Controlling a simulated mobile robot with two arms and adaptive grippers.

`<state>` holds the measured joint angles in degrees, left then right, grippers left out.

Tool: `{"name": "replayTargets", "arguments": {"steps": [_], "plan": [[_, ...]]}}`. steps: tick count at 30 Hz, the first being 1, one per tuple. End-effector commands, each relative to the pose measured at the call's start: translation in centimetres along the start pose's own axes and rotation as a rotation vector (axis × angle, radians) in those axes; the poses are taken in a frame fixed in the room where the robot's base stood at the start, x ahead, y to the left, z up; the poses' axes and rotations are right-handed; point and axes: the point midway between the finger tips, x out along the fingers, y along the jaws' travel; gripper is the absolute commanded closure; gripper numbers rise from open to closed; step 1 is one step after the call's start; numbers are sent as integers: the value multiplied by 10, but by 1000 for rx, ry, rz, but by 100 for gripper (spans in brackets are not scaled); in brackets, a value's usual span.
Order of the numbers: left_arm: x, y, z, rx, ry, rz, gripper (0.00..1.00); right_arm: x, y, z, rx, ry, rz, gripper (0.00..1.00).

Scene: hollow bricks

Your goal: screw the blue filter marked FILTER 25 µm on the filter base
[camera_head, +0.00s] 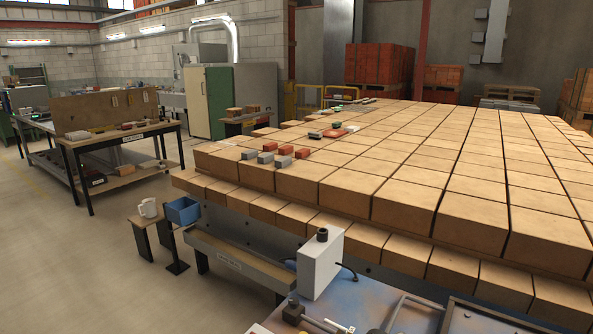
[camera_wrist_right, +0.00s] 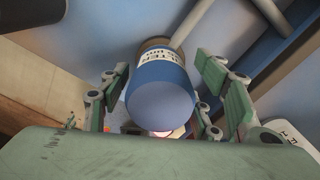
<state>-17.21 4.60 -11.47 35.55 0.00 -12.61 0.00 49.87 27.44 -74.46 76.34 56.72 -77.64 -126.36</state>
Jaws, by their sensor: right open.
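A blue filter (camera_wrist_right: 160,95) with a white label band fills the middle of the right wrist view. Part of the band's lettering shows, including "LTER"; the rest is turned away. My right gripper (camera_wrist_right: 162,68) is open. Its green jointed fingers stand on either side of the filter, with gaps that look visible on both sides. A brownish part shows at the filter's far end; I cannot tell whether it is the filter base. Neither the filter nor my grippers can be made out in the head view. My left gripper is not in view.
In the right wrist view a grey pipe (camera_wrist_right: 195,18) runs behind the filter. In the head view a white box (camera_head: 320,263) with a black top and cable stands on a blue worn surface (camera_head: 355,305). Large pale bricks (camera_head: 465,212) lie in rows behind it. A blue bin (camera_head: 183,211) is left.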

Motion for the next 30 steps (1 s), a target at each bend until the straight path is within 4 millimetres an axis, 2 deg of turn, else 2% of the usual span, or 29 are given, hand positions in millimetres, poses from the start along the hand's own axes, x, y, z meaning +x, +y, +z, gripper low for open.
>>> {"name": "replayTargets", "arguments": {"steps": [15,22,30], "plan": [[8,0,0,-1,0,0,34,1,0,0,-442,-1,-1,42],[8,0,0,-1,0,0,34,0,0,0,-467,0,-1,42],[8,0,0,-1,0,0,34,0,0,0,-465,-1,-1,65]]}}
